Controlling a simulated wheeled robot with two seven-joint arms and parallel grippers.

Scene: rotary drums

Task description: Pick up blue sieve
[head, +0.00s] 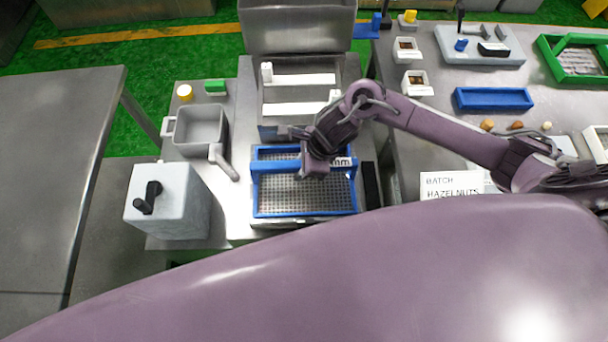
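The blue sieve (303,213) has a blue frame, a grey perforated mesh and a raised blue handle bar with a white label ending in "mm". It sits on the metal bench in the middle of the head view. My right gripper (316,168) points down over the middle of the handle bar, at or touching it. The gripper's own body hides its fingertips and part of the bar, so I cannot tell whether it is open or shut. My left gripper is not in view.
Behind the sieve stands a metal bin with white bars (300,108). To its left are a grey pan (199,128) and a grey box with a black crank (172,205). On the right table are a blue tray (493,98), a green-framed sieve (598,75) and a hazelnuts sign (450,186).

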